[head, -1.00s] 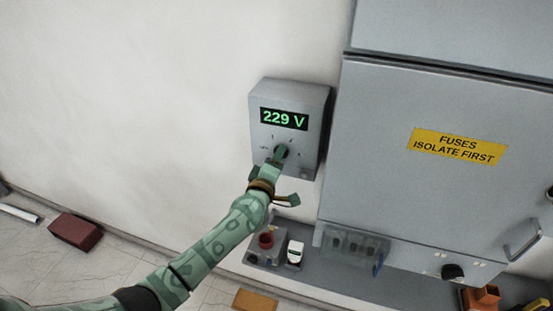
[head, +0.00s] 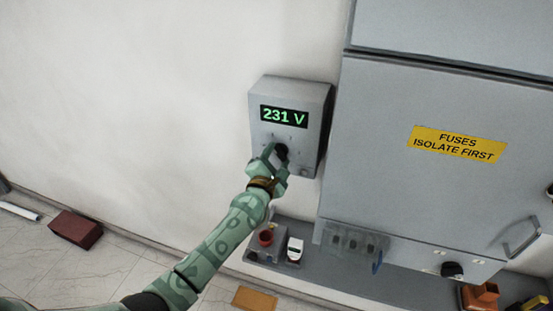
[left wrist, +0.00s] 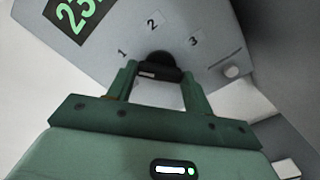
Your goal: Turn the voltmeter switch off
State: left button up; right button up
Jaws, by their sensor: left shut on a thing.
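The voltmeter (head: 313,150) is a grey box on the white wall, and its lit green display (head: 284,117) reads 231 V. Its black rotary switch (head: 281,150) is below the display. My left gripper (head: 276,158) is at the switch. In the left wrist view, the left gripper (left wrist: 155,80) is shut on the black switch (left wrist: 154,66), with one finger on each side. The marks 1, 2 and 3 show around the switch, with 2 nearly above it. The fingers hide part of the dial. My right gripper is not in view.
A large grey cabinet (head: 400,200) with a yellow fuse label (head: 458,144) stands close to the right. A dark red block (head: 75,229) lies on the floor.

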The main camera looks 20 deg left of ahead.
pick_arm(q)
jog(key=n, duration=0.5)
jog(key=shift+f+n+b, duration=0.15)
jog(key=shift+n+b, duration=0.15)
jog(key=n, duration=0.4)
jog(key=shift+n+b, duration=0.3)
jog(key=shift+n, duration=0.1)
jog(key=o, duration=1)
jog(key=shift+s, duration=0.1)
jog(key=s, duration=1)
jog(key=s+b, duration=0.1)
jog(key=s, duration=0.5)
jog(key=shift+s+a, duration=0.1)
jog(key=shift+a, duration=0.15)
